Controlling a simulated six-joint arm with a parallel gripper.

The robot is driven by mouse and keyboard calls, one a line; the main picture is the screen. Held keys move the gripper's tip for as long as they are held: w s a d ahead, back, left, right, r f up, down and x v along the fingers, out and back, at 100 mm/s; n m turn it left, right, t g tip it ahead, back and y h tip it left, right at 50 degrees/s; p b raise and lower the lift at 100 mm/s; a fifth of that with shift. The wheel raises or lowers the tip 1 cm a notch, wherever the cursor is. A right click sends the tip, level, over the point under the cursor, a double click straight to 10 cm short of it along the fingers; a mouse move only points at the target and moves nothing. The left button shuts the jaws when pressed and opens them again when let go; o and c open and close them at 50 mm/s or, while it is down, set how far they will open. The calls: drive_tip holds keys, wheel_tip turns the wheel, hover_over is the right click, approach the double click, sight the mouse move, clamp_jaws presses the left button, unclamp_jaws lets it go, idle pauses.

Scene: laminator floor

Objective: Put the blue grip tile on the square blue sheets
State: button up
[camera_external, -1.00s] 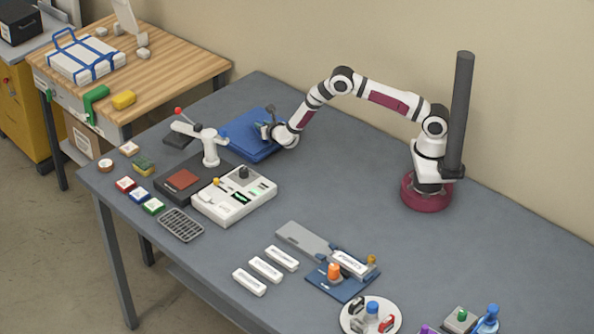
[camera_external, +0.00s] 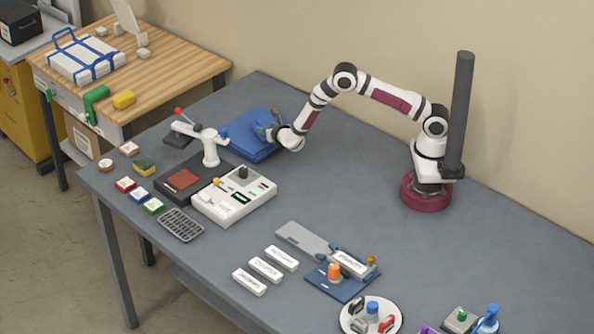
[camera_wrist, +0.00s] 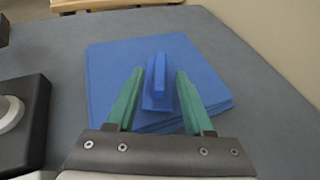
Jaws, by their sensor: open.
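The square blue sheets (camera_wrist: 105,75) lie in a stack on the table and also show in the external view (camera_external: 240,147), at the back left. The blue grip tile (camera_wrist: 158,78), with a raised upright grip, sits on top of the stack in the wrist view. My gripper (camera_wrist: 156,76) is open, its green fingers on either side of the tile's grip with a gap on both sides. In the external view my gripper (camera_external: 264,131) is low over the sheets, and the tile is hard to make out there.
A white lever press (camera_external: 210,147) with a black base stands just left of the sheets. A white control box (camera_external: 233,199) is in front of it. Small coloured blocks (camera_external: 139,196) lie along the left table edge. The table between the sheets and my base is clear.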

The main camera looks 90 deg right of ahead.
drive_tip(key=v, duration=0.7)
drive_tip(key=s+a+r+m+g+y, duration=0.2)
drive_tip(key=s+r+m+g, duration=0.4)
drive_tip(key=s+r+m, duration=0.65)
drive_tip(key=s+a+m+y, duration=1.2)
drive_tip(key=s+a+m, duration=0.3)
drive_tip(key=s+a, duration=0.7)
drive_tip(key=shift+r+m, duration=0.35)
drive_tip(key=shift+r, duration=0.1)
